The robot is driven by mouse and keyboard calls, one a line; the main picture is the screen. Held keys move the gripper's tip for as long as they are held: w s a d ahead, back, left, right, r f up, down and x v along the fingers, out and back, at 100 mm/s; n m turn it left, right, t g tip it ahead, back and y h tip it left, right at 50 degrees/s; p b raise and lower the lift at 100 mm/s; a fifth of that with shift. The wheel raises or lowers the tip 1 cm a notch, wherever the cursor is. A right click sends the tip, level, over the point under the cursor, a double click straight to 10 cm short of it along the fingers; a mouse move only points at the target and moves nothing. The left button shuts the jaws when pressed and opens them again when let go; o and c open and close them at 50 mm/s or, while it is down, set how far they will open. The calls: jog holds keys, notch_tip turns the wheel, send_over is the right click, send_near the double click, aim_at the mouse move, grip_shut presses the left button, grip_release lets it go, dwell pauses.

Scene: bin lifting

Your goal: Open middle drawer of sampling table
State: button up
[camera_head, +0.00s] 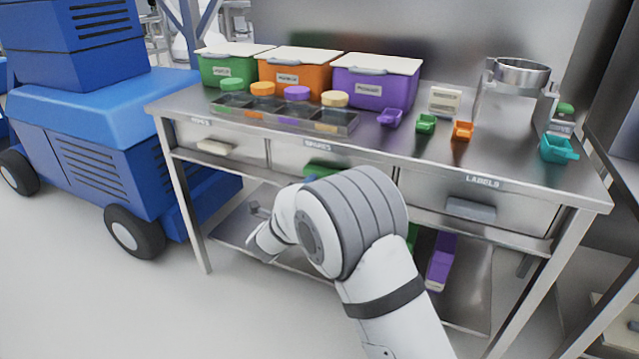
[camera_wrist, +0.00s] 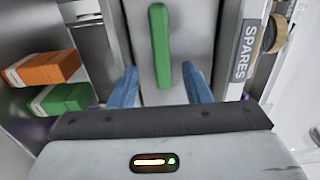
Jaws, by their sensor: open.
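The sampling table (camera_head: 440,166) is a steel bench with three drawers under its top. The middle drawer (camera_head: 285,157), labelled SPARES, has a green handle (camera_head: 322,170) and looks shut. My arm partly covers this drawer in the head view. In the wrist view the drawer front (camera_wrist: 197,30) is turned on its side, with the green handle (camera_wrist: 160,45) upright in the picture. My gripper (camera_wrist: 160,87) is open, its two blue fingers on either side of the handle's lower end. No contact with the handle is visible, and the depth gap cannot be told.
The left drawer (camera_head: 235,145) and the right LABELS drawer (camera_head: 510,208) flank the middle one. Bins, a jar tray (camera_head: 345,126) and scoops stand on the tabletop. Orange (camera_wrist: 45,68) and green boxes (camera_wrist: 62,99) lie on the lower shelf. A blue cart (camera_head: 90,140) stands at left.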

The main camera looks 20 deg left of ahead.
aim_at(321, 177)
jog(key=w, duration=0.4)
jog(key=w+b, duration=0.1)
jog(key=w, duration=0.1)
jog(key=shift+w+d+r, duration=0.1)
jog(key=shift+w+d, duration=0.2)
jog(key=shift+w, duration=0.1)
jog(key=shift+c, duration=0.3)
grip_shut()
